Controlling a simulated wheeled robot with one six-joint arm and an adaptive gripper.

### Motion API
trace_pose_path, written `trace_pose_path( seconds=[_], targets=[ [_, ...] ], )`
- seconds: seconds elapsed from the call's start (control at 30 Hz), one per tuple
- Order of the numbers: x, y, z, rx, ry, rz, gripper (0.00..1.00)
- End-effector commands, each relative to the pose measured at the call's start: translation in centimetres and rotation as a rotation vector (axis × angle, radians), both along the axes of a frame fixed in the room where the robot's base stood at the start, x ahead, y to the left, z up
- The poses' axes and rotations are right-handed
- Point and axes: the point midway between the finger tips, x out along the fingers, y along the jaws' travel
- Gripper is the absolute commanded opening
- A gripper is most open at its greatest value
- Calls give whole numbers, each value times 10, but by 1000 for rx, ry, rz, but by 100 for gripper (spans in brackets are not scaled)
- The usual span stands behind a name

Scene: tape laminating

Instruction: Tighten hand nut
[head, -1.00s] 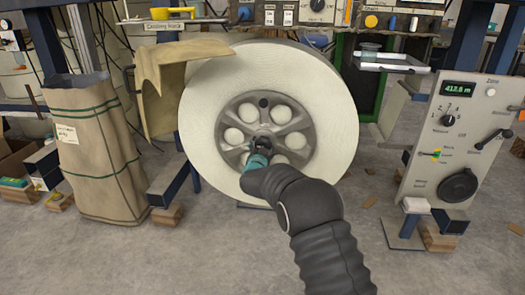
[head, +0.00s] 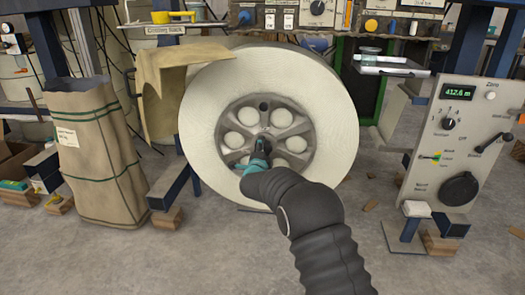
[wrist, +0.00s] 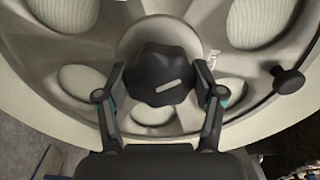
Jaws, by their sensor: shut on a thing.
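The hand nut (wrist: 162,75) is a dark, lobed knob with a small light bar on its face, at the hub of the reel in the wrist view. My gripper (wrist: 162,92) has a finger on each side of the nut and is shut on it. In the head view my gripper (head: 263,146) reaches the reel's centre and hides most of the nut. The large white tape reel (head: 330,100) stands upright, with a grey hub (head: 290,122) that has several round holes.
A small dark knob (wrist: 288,80) sticks out of the hub right of the nut. A brown paper sheet (head: 160,85) hangs by the reel's upper left. A paper sack (head: 105,165) stands left. A control panel (head: 460,150) stands right. The floor in front is open.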

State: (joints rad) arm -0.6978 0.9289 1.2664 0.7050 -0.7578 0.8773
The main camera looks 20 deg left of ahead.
Motion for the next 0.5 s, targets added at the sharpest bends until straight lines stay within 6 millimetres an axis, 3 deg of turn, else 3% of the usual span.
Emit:
trace_pose_path(
  seconds=[0.5],
  targets=[
    [1,-1,1,431,102,-2,33]
  ],
)
